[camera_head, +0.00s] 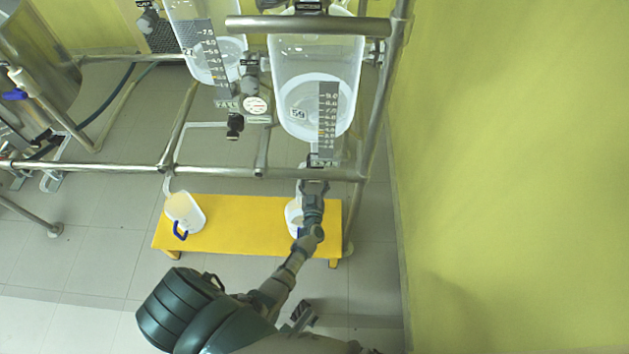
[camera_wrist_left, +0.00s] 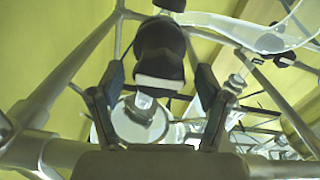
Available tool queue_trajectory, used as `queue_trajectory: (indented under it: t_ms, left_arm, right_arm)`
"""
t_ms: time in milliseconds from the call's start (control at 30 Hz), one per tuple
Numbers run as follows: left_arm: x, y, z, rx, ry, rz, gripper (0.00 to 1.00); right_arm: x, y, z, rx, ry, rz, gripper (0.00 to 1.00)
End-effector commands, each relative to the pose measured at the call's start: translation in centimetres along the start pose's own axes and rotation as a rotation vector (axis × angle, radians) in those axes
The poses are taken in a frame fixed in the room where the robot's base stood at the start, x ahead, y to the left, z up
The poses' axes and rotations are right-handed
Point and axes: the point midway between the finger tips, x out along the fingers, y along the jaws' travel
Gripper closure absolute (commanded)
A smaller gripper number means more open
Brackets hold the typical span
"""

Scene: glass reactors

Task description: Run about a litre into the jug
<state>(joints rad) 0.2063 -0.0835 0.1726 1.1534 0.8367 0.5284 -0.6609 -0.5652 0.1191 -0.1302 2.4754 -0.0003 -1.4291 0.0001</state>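A glass reactor (camera_head: 318,70) marked 59, with a dark level scale, hangs in the steel frame at upper right. Its bottom outlet (camera_head: 322,160) comes down just above my left gripper (camera_head: 313,187). In the left wrist view, a black knob-like part (camera_wrist_left: 160,50) with a pale lower edge appears between the spread fingers of my left gripper (camera_wrist_left: 158,85); I cannot tell whether they touch it. A white jug (camera_head: 292,213) stands on the yellow bench (camera_head: 240,225) below, partly hidden by my arm. Its contents are not clear.
A second jug (camera_head: 185,212), with a blue handle and a yellowish inside, stands at the bench's left end. Another glass reactor (camera_head: 205,45) hangs further left. Steel rails (camera_head: 120,168) cross in front of the reactors. A green wall (camera_head: 500,170) bounds the right side.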

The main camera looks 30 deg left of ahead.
Motion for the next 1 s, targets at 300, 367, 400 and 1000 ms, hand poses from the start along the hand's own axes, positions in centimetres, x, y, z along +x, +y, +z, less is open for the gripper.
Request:
queue_trajectory:
  t_ms: [300, 367, 400, 1000]
  left_arm:
    - [-1.4, 0.0, 0.1, -0.001, -0.001, 0.001, 0.24]
    - [-2.5, 0.0, 0.1, -0.001, -0.001, 0.0, 0.24]
    - [-3.3, 0.0, 0.1, -0.001, -0.002, -0.001, 0.24]
    - [-11.9, 0.0, 0.1, 0.0, 0.0, 0.0, 0.24]
  right_arm:
    - [-0.1, -0.1, 0.1, 0.0, 0.0, -0.002, 0.24]
    - [-0.1, -0.1, 0.1, 0.0, 0.0, -0.002, 0.24]
    - [-0.1, -0.1, 0.1, 0.0, 0.0, -0.002, 0.24]
    - [0.0, -0.1, 0.0, 0.0, 0.0, -0.001, 0.24]
